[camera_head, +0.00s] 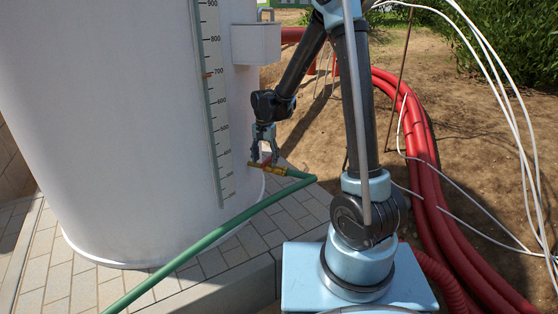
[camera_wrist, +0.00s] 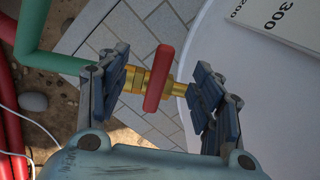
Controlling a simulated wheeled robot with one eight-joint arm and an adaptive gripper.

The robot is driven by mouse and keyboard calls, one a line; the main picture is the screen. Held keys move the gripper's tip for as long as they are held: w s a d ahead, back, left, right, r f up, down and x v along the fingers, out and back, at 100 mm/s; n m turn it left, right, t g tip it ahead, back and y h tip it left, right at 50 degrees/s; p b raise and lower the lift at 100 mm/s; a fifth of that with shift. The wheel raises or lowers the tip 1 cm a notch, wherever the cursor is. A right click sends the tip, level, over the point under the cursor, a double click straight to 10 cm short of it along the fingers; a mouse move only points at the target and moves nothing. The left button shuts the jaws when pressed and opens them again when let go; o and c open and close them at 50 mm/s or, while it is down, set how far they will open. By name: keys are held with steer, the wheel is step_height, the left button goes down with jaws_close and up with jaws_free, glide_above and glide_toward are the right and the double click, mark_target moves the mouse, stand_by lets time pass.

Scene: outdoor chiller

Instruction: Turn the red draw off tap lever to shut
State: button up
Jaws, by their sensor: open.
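The red tap lever (camera_wrist: 159,78) shows in the wrist view between my open fingers. It sits across the brass tap (camera_wrist: 181,89) at a slight tilt to the pipe's square. The brass tap (camera_head: 267,168) comes out of the white tank low down in the head view, where the lever is small and partly hidden by my gripper. My gripper (camera_wrist: 160,92) is open, with one ribbed finger on each side of the lever and a visible gap to both. In the head view my gripper (camera_head: 264,160) points down at the tap.
A green hose (camera_head: 208,240) runs from the tap across the paving. The white tank (camera_head: 130,120) with a level scale (camera_head: 213,110) stands close beside my gripper. Red pipes (camera_head: 425,180) and white cables lie on the soil to the right.

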mark_target(265, 162)
steer(key=shift+r, duration=3)
steer(key=shift+r, duration=0.1)
